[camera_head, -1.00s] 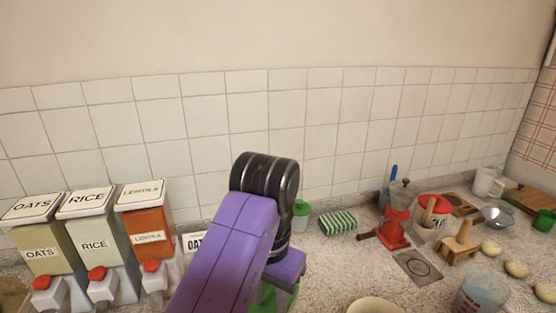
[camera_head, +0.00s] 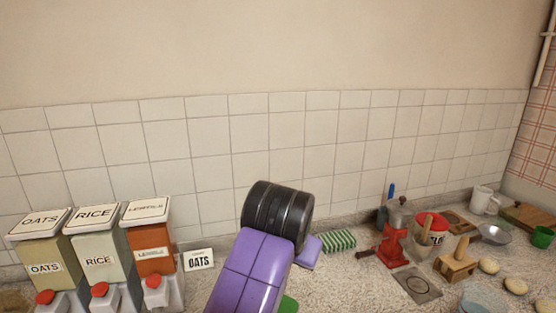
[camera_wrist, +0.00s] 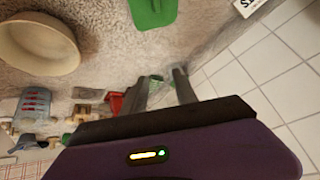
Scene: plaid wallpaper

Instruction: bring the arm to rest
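My arm's purple link and black joint stand in the lower middle of the head view and hide my gripper there. In the wrist view my gripper (camera_wrist: 160,88) shows as two dark fingers with a gap between them, pointing along the counter beside the tiled wall. It looks open. A small green and white patch shows in the gap, seemingly the striped sponge (camera_head: 339,240) lying farther off on the counter. I see nothing clearly held.
Oats, rice (camera_head: 101,257) and lentils dispensers stand left of my arm, with an OATS card (camera_head: 198,260) beside them. A red grinder (camera_head: 394,246), red-rimmed pot (camera_head: 431,228) and wooden block (camera_head: 457,264) stand right. A cream bowl (camera_wrist: 38,46) and green object (camera_wrist: 152,12) show in the wrist view.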

